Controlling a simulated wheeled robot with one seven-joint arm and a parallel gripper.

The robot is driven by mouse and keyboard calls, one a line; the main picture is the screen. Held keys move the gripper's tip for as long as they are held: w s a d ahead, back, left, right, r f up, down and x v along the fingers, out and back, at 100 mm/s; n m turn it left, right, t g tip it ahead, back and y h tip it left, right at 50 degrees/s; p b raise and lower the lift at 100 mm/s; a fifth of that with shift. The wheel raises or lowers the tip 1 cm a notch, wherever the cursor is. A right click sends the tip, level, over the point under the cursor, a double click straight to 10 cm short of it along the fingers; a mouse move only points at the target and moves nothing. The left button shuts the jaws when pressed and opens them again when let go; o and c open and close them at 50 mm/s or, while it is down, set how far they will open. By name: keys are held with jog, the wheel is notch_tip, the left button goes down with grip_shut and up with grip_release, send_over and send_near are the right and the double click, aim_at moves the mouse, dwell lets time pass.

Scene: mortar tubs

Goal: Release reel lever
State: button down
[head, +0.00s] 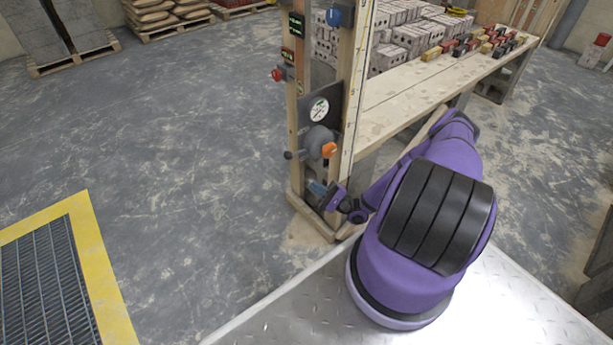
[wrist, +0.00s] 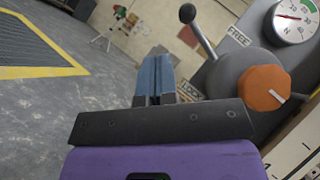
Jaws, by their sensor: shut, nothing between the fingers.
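The reel lever (wrist: 200,35) is a thin grey arm with a black ball end, sticking out from a grey round hub (wrist: 232,72). In the wrist view it points up and left, between the FREE label (wrist: 238,36) and the partly hidden LOCK label (wrist: 190,92). In the head view the lever's ball (head: 288,155) sits left of the hub (head: 318,138). An orange knob (wrist: 263,88) is on the hub's front. My gripper (wrist: 157,70) has its blue fingers together, empty, left of the hub and apart from the lever. In the head view my gripper (head: 316,188) is below the hub.
A dial gauge (wrist: 292,20) is beside the hub. Wooden posts (head: 352,80) carry the panel, with a long workbench (head: 400,95) behind to the right. A yellow-edged floor grate (head: 45,270) lies at left.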

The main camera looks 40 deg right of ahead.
jog(key=shift+s+d+f, duration=0.25)
jog(key=shift+s+f, duration=0.35)
jog(key=shift+s+d+f, duration=0.2)
jog(key=shift+s+f, duration=0.35)
jog(key=shift+s, duration=0.05)
